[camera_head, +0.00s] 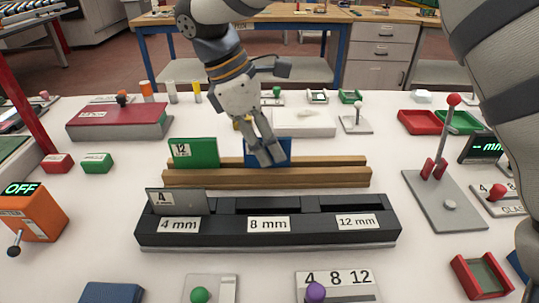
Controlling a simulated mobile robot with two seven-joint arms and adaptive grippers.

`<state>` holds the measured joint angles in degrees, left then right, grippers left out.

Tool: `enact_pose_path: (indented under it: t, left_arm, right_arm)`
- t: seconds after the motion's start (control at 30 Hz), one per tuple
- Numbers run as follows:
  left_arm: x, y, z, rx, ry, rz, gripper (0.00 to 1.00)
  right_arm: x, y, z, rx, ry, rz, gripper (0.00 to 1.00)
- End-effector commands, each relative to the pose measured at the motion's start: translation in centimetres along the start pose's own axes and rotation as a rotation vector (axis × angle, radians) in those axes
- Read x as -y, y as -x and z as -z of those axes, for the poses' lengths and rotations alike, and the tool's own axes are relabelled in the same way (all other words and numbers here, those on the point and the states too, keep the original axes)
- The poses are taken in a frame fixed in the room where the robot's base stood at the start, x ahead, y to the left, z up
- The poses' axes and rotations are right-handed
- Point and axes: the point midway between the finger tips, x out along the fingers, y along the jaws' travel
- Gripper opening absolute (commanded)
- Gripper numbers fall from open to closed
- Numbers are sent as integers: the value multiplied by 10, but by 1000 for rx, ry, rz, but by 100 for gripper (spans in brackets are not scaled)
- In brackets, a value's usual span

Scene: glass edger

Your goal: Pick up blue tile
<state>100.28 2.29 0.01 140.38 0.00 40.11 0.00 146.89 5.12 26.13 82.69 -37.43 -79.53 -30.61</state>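The blue tile (284,147) stands upright in the wooden rack (330,178), right of a green tile (203,152) labelled 12. My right gripper (268,155) reaches down from above to the blue tile. Its fingertips overlap the tile's front left part and hide some of it. The fingers are close together, but I cannot tell whether they grip the tile or only stand before it. My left gripper is not in view.
A black slotted block (330,237) marked 4 mm, 8 mm and 12 mm lies in front of the rack, with a grey tile (182,201) at its 4 mm slot. A lever stand (440,195) is at the right, an orange box (38,215) at the left.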

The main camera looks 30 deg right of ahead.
Motion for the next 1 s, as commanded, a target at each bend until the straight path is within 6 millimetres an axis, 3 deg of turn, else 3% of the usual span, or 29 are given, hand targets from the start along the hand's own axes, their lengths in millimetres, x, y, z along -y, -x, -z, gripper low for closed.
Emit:
enact_pose_path:
  t: [0.17, 0.3, 0.33, 0.77, 0.87, 1.0]
  left_arm:
    - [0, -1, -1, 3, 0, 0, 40]
    - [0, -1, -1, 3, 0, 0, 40]
    - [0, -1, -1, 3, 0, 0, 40]
    - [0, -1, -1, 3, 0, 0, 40]
    - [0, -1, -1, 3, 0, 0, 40]
    - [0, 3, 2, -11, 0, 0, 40]
  right_arm:
    - [0, -2, 1, 1, 0, 1, 30]
    - [0, -2, 1, 1, 1, 1, 3]
    - [0, -2, 1, 1, 1, 1, 0]
    - [-1, 0, 0, 1, 0, 0, 0]
    - [-1, 9, -3, -1, -1, -1, 0]
    - [6, 38, -16, -2, -1, -5, 0]
